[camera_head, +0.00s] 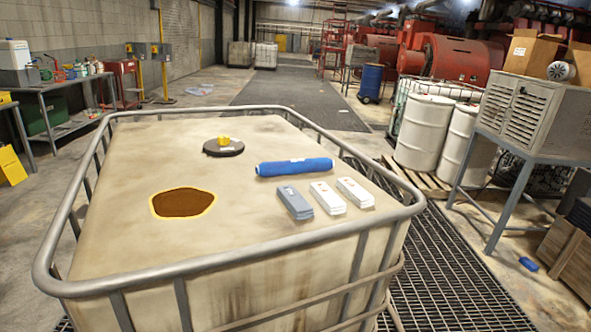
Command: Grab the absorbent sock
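A blue, sausage-shaped roll, which looks like the absorbent sock (285,169), lies on its side on the stained cream top of a caged tank (130,250). It has a small pale label on its upper side. It lies just behind three small flat packs and nothing covers it. My gripper is not in view, so I cannot see whether it is open or shut.
On the tank top are a grey pack (294,203), a white pack (327,198), another white pack (355,192), a black lid (223,148) with a yellow knob and a yellow-edged brown patch (183,203). A raised tubular rail (200,268) rings the top. White drums (422,132) stand right.

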